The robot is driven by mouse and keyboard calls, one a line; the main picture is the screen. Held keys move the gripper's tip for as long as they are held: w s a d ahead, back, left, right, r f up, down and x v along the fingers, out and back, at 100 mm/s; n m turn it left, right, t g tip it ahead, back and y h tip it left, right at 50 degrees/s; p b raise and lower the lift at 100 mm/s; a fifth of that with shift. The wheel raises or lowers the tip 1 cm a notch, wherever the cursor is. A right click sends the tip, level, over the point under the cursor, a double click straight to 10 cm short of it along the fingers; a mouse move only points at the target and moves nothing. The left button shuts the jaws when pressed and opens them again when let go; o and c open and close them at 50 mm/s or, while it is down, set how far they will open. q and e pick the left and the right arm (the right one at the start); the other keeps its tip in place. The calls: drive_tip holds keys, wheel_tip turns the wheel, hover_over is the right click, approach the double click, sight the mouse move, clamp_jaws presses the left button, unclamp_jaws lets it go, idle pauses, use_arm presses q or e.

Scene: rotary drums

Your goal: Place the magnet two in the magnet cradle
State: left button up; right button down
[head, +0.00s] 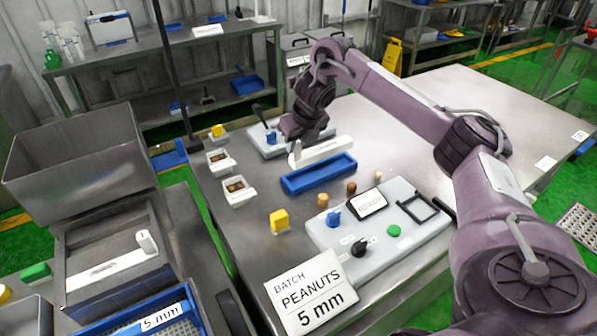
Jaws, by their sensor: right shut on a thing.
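A white bar with an upright white handle, which looks like magnet two (325,149), is at my right gripper (294,142). The gripper is shut on its handle end, with the fingers partly hidden by the wrist. The bar lies level just behind a long blue tray (318,174), which looks like the magnet cradle. The tray looks empty. I cannot tell whether the bar touches the table. A similar white bar (112,268) with a handle lies on the grey hopper machine at left. My left gripper is not in view.
A control panel (345,235) with knobs and buttons stands in front of the tray. A yellow block (279,221), two small white sample trays (239,190) and a batch sign (309,293) are on the table (245,240). A grey-white unit (262,146) stands behind my gripper.

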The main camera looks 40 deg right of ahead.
sight(297, 161)
wheel_tip(297, 161, down, 2)
drive_tip(key=shift+a+f, duration=0.1)
drive_tip(key=shift+f, duration=0.1)
drive_tip(key=shift+f+p, duration=0.5)
drive_tip(key=shift+f, duration=1.5)
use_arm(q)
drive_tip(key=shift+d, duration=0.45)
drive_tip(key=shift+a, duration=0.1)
use_arm(e)
drive_tip(key=shift+f, duration=0.1)
drive_tip(key=c, duration=1.2)
unclamp_jaws()
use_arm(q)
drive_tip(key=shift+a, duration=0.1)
